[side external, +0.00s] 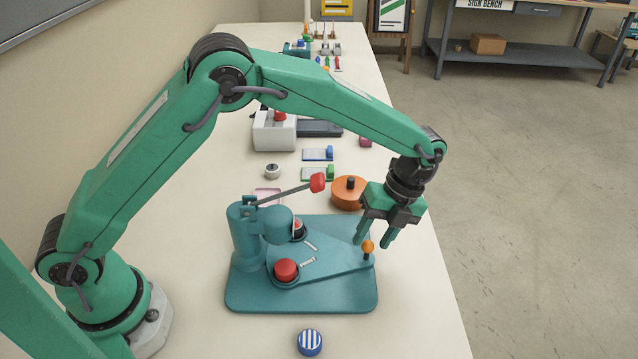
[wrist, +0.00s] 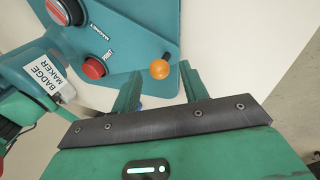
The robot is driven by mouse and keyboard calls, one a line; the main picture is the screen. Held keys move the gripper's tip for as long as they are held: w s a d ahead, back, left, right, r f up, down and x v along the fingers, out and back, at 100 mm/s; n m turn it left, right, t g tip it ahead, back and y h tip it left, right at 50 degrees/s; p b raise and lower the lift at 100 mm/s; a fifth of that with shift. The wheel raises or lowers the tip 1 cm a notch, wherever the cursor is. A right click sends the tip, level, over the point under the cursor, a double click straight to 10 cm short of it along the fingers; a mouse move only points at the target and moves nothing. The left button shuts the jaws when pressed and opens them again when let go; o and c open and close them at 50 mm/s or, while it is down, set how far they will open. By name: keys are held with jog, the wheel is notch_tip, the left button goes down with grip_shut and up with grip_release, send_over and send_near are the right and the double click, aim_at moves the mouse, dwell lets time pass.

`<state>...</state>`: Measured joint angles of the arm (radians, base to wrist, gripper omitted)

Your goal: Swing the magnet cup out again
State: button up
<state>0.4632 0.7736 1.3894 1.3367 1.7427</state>
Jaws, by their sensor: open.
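The teal badge maker (side external: 330,296) stands on the bench. Its swing plate (side external: 327,264) carries two cups and ends in an orange knob (side external: 368,246). The cup lettered MAGNET (wrist: 62,12) has a dark rim and red inside; in the side view a cup (side external: 299,230) sits beside the press head, partly hidden by it. The other cup (side external: 286,270) holds a red disc and lies clear in front; its label looks like FRONT or PRINT. My gripper (side external: 374,243) is open and empty. In the wrist view the orange knob (wrist: 159,69) lies between the fingertips, apparently not gripped.
A press lever with a red grip (side external: 317,182) slants up behind the plate. An orange round tin (side external: 349,193) stands close behind my gripper. A blue-white striped disc (side external: 310,342) lies in front. The bench's right edge is near; the bench right of the base is clear.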

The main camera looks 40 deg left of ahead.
jog(key=v, duration=0.6)
jog(key=shift+r, duration=0.4)
jog(key=shift+w+d, duration=0.1)
jog(key=shift+w, duration=0.05)
jog(key=n, duration=0.3)
jog(key=shift+w+a, duration=0.1)
jog(key=shift+a, duration=0.15)
jog(key=shift+f, duration=0.1)
jog(key=shift+x, duration=3.85)
jog(key=shift+d, duration=0.15)
grip_shut()
